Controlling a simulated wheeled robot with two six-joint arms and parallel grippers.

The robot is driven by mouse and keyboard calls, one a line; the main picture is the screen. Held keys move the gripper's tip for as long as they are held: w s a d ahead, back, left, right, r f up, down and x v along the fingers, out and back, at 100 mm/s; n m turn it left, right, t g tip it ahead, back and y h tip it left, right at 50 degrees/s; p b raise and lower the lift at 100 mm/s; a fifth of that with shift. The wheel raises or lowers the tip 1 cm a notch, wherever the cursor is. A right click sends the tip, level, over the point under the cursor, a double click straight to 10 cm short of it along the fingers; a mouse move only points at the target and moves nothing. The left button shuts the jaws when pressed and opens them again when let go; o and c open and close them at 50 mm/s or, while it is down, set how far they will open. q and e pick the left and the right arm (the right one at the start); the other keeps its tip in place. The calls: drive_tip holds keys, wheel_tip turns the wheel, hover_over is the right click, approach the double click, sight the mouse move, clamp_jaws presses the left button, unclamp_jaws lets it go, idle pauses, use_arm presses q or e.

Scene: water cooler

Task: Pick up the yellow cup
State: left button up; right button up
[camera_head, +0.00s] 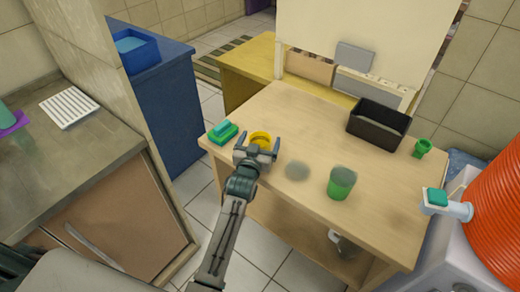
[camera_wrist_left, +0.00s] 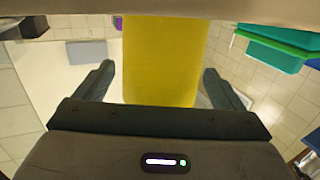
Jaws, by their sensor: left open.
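The yellow cup (camera_head: 261,138) stands on the wooden table near its left front edge, partly hidden behind my left gripper. My left gripper (camera_head: 257,149) is open, with its fingers on either side of the cup. In the left wrist view the yellow cup (camera_wrist_left: 163,60) fills the space between the two fingers of my left gripper (camera_wrist_left: 160,80), with gaps visible on both sides. My right gripper is in neither view.
A green-teal sponge-like block (camera_head: 223,132) lies just left of the cup. A green cup (camera_head: 341,183) stands to the right, past a grey round spot. A black bin (camera_head: 378,124) and a small green cup (camera_head: 422,148) are farther back. An orange cooler (camera_head: 497,215) stands at right.

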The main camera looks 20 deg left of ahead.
use_arm(q)
drive_tip(key=shift+r, duration=0.1)
drive_tip(key=shift+c, duration=0.4)
drive_tip(key=c, duration=1)
